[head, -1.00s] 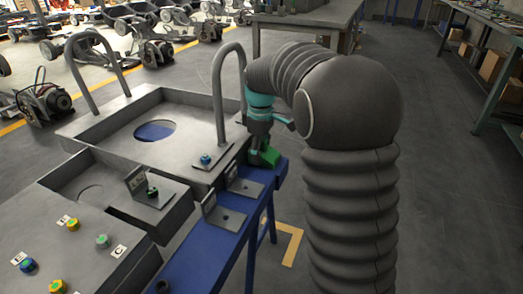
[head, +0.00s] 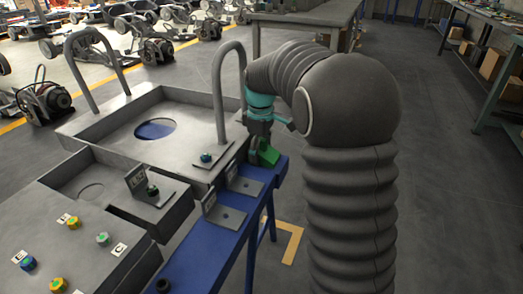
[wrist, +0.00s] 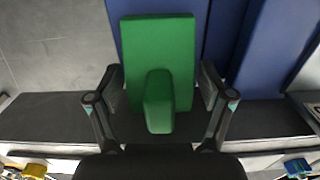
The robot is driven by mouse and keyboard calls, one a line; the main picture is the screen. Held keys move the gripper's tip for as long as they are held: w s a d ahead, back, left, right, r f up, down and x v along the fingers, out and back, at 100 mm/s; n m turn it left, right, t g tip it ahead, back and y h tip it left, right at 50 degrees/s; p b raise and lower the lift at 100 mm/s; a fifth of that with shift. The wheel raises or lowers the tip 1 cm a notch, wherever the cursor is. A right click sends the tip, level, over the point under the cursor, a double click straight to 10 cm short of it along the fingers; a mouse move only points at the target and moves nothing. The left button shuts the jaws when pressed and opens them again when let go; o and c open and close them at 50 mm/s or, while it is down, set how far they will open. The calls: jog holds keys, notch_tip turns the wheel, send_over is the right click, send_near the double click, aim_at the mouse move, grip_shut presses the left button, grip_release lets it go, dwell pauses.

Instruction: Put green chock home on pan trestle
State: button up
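The green chock (head: 267,154) is at the tip of my gripper (head: 259,146), over the far end of the blue trestle beam (head: 192,262). In the wrist view the chock (wrist: 160,45) is a flat green block with a narrower raised part toward me.
A grey pan (head: 110,118) with a round hole and two tall hoops stands left of the gripper. Angled grey brackets (head: 243,184) sit on the beam nearby. A grey panel (head: 75,235) with coloured knobs is at lower left. Open floor (head: 440,200) lies to the right.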

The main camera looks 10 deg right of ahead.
dwell(0.3)
notch_tip(320, 180, up, 12)
jog(key=shift+r, duration=0.1)
dwell(0.5)
